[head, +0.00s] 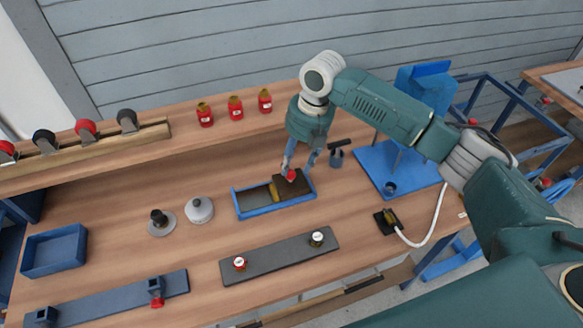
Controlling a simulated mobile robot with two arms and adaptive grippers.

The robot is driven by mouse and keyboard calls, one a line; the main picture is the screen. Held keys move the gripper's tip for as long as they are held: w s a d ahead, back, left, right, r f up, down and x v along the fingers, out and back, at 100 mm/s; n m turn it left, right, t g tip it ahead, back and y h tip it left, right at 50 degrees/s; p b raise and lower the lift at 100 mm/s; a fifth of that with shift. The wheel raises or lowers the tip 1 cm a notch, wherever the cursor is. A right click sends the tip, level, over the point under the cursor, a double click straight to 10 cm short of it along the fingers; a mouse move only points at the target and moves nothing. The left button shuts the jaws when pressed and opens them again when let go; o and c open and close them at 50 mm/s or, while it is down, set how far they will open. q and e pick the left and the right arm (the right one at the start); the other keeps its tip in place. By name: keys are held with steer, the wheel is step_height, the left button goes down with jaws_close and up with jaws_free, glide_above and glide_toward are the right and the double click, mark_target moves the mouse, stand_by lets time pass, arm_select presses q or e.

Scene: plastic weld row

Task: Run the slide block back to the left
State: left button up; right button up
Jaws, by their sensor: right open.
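The slide block (296,187) is a dark brown block with a red knob (290,175) on top. It sits at the right end of a blue-rimmed channel (262,212), whose left part is empty. A small yellow piece (274,191) shows at the block's left side. My right gripper (299,166) points down over the block, open, with its fingers close to the red knob. I cannot tell whether a finger touches the knob. My left gripper is out of view.
Right of the channel stand a small dark cup with a black handle (337,157) and a blue plate (380,168). A grey bar with two knobs (280,259) lies in front. Two round pieces (199,209) stand left. Red jars (235,107) line the back shelf.

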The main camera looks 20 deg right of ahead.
mark_target(291, 172)
steer(key=f, duration=0.4)
steer(key=shift+w+a+f+p, duration=0.3)
steer(key=shift+a+f, duration=0.05)
steer(key=shift+a, duration=0.05)
jaws_close()
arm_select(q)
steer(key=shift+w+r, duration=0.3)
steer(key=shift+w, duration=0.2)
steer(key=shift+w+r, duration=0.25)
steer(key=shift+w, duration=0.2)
arm_select(e)
steer(key=shift+a, duration=0.1)
